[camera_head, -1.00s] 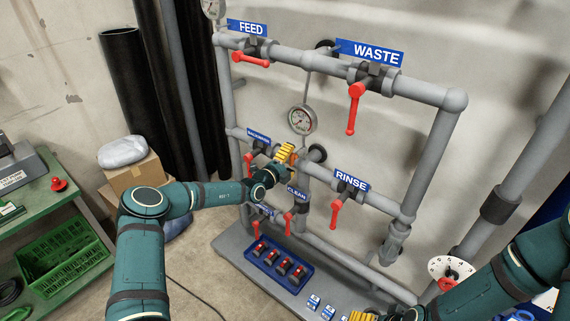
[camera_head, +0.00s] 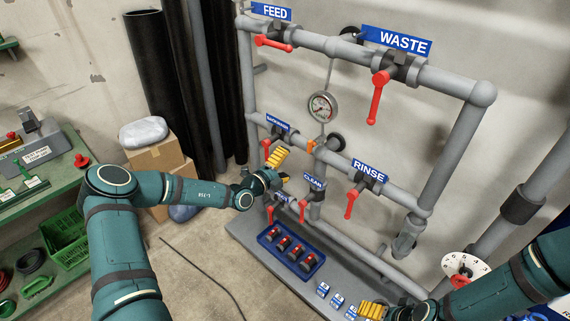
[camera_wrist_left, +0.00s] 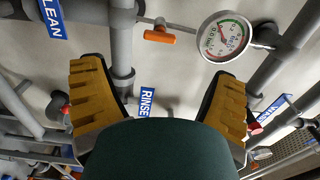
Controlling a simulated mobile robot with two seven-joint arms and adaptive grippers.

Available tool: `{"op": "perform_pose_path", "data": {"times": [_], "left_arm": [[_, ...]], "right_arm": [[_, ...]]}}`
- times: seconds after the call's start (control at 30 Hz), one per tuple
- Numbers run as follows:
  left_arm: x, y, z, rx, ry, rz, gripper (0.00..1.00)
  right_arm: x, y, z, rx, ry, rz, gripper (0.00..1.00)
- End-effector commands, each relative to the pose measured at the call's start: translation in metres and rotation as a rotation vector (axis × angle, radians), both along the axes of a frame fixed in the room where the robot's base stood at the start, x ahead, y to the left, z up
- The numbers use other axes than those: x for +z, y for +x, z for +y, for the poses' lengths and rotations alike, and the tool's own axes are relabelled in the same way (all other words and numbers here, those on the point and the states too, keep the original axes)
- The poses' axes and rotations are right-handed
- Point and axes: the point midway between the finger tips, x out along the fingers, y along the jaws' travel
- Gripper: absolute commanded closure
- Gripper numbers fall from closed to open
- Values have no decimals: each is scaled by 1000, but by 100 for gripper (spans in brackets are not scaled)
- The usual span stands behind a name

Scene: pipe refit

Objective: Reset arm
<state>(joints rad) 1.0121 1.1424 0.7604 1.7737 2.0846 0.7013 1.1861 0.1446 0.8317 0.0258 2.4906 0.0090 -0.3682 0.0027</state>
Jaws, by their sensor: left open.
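My left gripper (camera_head: 276,168) is in front of the pipe frame near the BACKWASH valve in the head view. In the left wrist view its two yellow-padded fingers (camera_wrist_left: 160,100) stand wide apart with nothing between them. A pipe and the pressure gauge (camera_wrist_left: 224,37) show beyond the fingers. My right gripper (camera_head: 372,310) shows only partly at the bottom edge, with yellow pads near the frame's base; its opening is unclear.
The pipe frame carries red-handled valves labelled FEED (camera_head: 273,42), WASTE (camera_head: 378,96), RINSE (camera_head: 352,203) and CLEAN (camera_head: 303,210). A blue tray (camera_head: 318,262) with several red-and-black parts sits on the base. A green bench (camera_head: 60,205) and cardboard boxes (camera_head: 158,157) stand at left.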

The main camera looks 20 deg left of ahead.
Motion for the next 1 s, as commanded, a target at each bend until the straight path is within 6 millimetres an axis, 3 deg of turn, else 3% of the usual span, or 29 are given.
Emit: {"op": "perform_pose_path", "data": {"times": [0.37,0.47,0.57,0.67,0.8,0.9,1.0], "left_arm": [[-1,0,-3,-7,7,1,13],[-6,-5,-22,-65,61,-1,13],[-19,-21,-62,-202,201,-13,13],[-43,-51,-115,-412,418,-50,13],[-85,-114,-177,-755,776,-167,13],[-116,-165,-204,-1016,1048,-311,13],[-145,-212,-213,-1260,1302,-495,13]], "right_arm": [[0,0,0,0,0,0,11],[-2,0,0,0,0,0,11],[-6,0,0,1,0,1,11],[-11,-1,1,2,-1,3,11],[-20,-2,1,2,-1,5,11],[-27,-2,1,4,-1,6,11],[-33,-3,2,5,-2,8,11]]}}
